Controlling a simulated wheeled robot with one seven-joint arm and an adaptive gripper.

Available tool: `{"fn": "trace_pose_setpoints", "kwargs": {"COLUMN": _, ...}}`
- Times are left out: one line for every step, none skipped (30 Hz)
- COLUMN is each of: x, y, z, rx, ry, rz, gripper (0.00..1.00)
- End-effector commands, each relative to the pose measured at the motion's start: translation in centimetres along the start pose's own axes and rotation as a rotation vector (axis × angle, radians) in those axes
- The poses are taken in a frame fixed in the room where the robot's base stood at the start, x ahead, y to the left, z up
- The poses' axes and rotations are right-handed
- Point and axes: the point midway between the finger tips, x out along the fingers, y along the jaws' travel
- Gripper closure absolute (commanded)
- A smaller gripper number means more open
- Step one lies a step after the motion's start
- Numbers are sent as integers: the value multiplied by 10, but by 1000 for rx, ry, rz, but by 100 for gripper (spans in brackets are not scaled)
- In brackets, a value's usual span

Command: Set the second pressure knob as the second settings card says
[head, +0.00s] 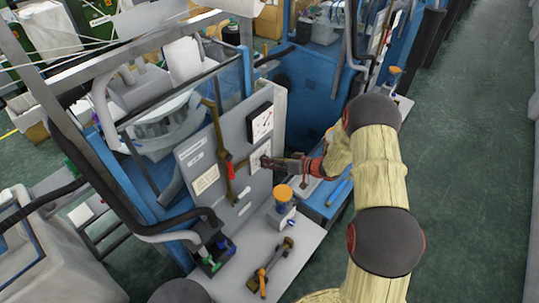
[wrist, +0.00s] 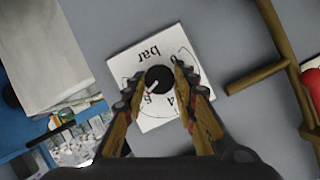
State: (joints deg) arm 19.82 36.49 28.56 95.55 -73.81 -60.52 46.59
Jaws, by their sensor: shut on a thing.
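In the wrist view, the black pressure knob (wrist: 160,79) sits on a white dial plate (wrist: 147,51) marked "bar", seen upside down. A white pointer line on the knob points down-left in the picture, towards the printed digits. My gripper (wrist: 157,74) has a fingertip on each side of the knob and is shut on it. In the head view, my gripper (head: 268,162) reaches the dial plate (head: 256,157) on the grey panel from the right and hides the knob. A cream card (head: 205,180) is on the panel's left; its writing is too small to read.
A white-faced gauge (head: 262,122) is above the dial plate. A brown lever with a red grip (head: 230,167) stands left of it. Below, a grey shelf (head: 311,234) holds an orange-topped container (head: 283,196) and a brown tool (head: 272,264). The aisle floor (head: 462,150) at right is clear.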

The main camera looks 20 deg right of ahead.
Motion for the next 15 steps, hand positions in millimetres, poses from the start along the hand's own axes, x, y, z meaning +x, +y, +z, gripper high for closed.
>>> {"fn": "trace_pose_setpoints", "kwargs": {"x": -2, "y": 1, "z": -2, "rx": 38, "ry": -2, "rz": -15, "gripper": 97}}
{"fn": "trace_pose_setpoints", "kwargs": {"x": -1, "y": 1, "z": -1, "rx": 61, "ry": -2, "rz": -25, "gripper": 97}}
{"fn": "trace_pose_setpoints", "kwargs": {"x": -1, "y": 1, "z": -2, "rx": 88, "ry": -3, "rz": -38, "gripper": 97}}
{"fn": "trace_pose_setpoints", "kwargs": {"x": -1, "y": 2, "z": -1, "rx": 110, "ry": -4, "rz": -47, "gripper": 97}}
{"fn": "trace_pose_setpoints", "kwargs": {"x": -1, "y": 2, "z": -1, "rx": 130, "ry": -4, "rz": -56, "gripper": 97}}
{"fn": "trace_pose_setpoints", "kwargs": {"x": -1, "y": 2, "z": -1, "rx": 155, "ry": -5, "rz": -68, "gripper": 97}}
{"fn": "trace_pose_setpoints", "kwargs": {"x": 0, "y": 2, "z": -1, "rx": 172, "ry": -6, "rz": -75, "gripper": 97}}
{"fn": "trace_pose_setpoints", "kwargs": {"x": 0, "y": 2, "z": -1, "rx": 189, "ry": -6, "rz": -83, "gripper": 97}}
{"fn": "trace_pose_setpoints", "kwargs": {"x": 0, "y": 2, "z": 0, "rx": 211, "ry": -6, "rz": -93, "gripper": 97}}
{"fn": "trace_pose_setpoints", "kwargs": {"x": 0, "y": 2, "z": 0, "rx": 224, "ry": -7, "rz": -99, "gripper": 97}}
{"fn": "trace_pose_setpoints", "kwargs": {"x": 0, "y": 3, "z": 0, "rx": 239, "ry": -8, "rz": -105, "gripper": 97}}
{"fn": "trace_pose_setpoints", "kwargs": {"x": 0, "y": 3, "z": 0, "rx": 255, "ry": -8, "rz": -111, "gripper": 97}}
{"fn": "trace_pose_setpoints", "kwargs": {"x": 0, "y": 4, "z": 0, "rx": 267, "ry": -8, "rz": -116, "gripper": 97}}
{"fn": "trace_pose_setpoints", "kwargs": {"x": 0, "y": 4, "z": 0, "rx": 276, "ry": -8, "rz": -121, "gripper": 97}}
{"fn": "trace_pose_setpoints", "kwargs": {"x": 0, "y": 3, "z": 0, "rx": 289, "ry": -8, "rz": -127, "gripper": 97}}
